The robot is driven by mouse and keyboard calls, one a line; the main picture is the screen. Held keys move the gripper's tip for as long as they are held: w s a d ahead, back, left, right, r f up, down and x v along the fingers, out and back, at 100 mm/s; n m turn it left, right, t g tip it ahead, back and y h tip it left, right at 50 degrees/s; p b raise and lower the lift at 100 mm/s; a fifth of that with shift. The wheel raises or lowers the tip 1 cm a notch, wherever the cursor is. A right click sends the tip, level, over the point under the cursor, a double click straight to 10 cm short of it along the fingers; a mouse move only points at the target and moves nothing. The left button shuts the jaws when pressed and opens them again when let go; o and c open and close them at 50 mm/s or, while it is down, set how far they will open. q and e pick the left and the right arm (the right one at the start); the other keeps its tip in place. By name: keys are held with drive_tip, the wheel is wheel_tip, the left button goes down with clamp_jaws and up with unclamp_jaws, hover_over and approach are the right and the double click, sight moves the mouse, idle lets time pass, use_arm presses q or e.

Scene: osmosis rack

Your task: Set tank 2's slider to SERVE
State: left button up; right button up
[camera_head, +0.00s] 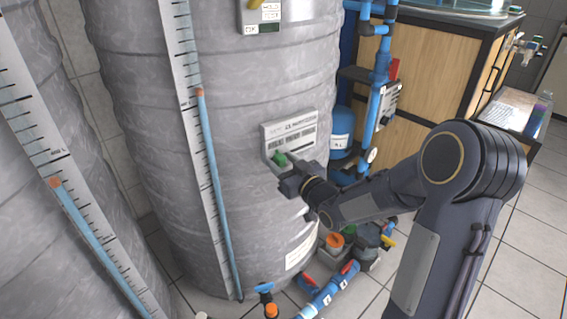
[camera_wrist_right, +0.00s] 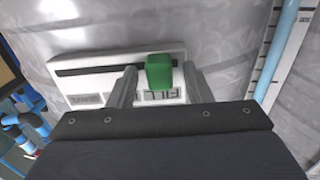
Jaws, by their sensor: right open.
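A pale slider plate (camera_head: 290,133) is mounted on the front of the large grey tank (camera_head: 130,90); I cannot read a tank number on it. Its green slider knob (camera_head: 280,159) is near the plate's left end in the head view. In the right wrist view the plate appears upside down, with the knob (camera_wrist_right: 160,72) on the dark slot (camera_wrist_right: 90,70) by the FILL label. The SERVE label (camera_wrist_right: 86,100) is at the other end. My right gripper (camera_head: 284,170) is open, with one finger on each side of the knob; contact is unclear. My left gripper is out of view.
A blue-tubed level gauge (camera_head: 210,170) runs down the tank left of the plate. Blue pipes (camera_head: 376,90) and a blue canister (camera_head: 341,128) stand to the right. Valves and fittings (camera_head: 335,241) lie low near the floor. A wooden cabinet (camera_head: 430,70) is behind.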

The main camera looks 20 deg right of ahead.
sight(309, 143)
drive_tip(key=shift+c, duration=0.2)
clamp_jaws()
drive_tip(key=d, duration=0.3)
drive_tip(key=w+d, duration=0.1)
drive_tip(key=d, duration=0.3)
drive_tip(key=w+d, duration=0.1)
drive_tip(key=d, duration=0.3)
drive_tip(key=shift+d, duration=0.1)
drive_tip(key=shift+o, duration=0.2)
unclamp_jaws()
drive_tip(key=s+d, duration=0.1)
drive_tip(key=s, duration=0.6)
drive_tip(key=shift+s+d, duration=0.2)
drive_tip(key=shift+s, duration=0.15)
